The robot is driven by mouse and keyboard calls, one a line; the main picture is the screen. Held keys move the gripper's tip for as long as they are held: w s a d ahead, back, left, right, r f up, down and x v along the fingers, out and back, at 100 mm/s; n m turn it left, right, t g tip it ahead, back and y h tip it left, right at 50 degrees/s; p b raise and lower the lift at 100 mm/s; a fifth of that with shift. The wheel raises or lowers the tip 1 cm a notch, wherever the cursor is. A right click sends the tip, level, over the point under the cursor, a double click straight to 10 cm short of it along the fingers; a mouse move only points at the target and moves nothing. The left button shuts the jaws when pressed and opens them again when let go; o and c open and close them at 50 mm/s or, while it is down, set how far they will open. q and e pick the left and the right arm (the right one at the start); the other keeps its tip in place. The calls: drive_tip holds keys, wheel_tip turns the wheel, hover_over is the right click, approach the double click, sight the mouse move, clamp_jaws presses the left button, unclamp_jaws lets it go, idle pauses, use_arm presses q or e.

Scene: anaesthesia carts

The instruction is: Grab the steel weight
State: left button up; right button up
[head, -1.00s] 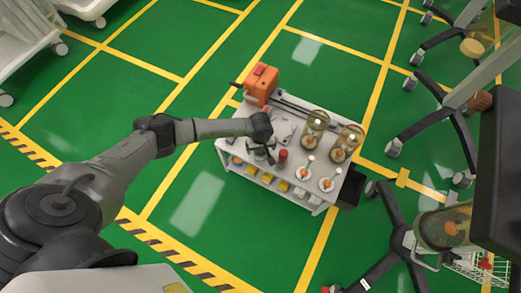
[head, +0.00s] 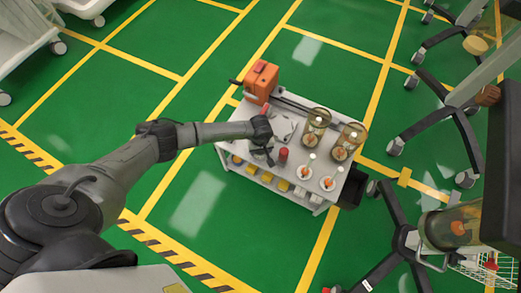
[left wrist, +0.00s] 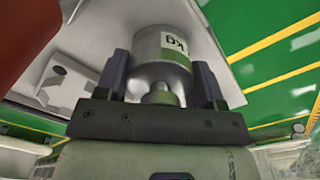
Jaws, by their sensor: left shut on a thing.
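In the head view my left gripper (head: 268,155) is over the left part of the cart top (head: 231,147). The weight is too small and too covered by the gripper to make out there. I cannot tell whether it still touches the cart top. My right gripper is not in view.
An orange box (head: 261,80) is at the cart's back left. Green floor is clear left of the cart.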

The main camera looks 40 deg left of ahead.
use_arm(q)
drive_tip(key=c, duration=0.7)
clamp_jaws()
drive_tip(key=shift+r, duration=0.2)
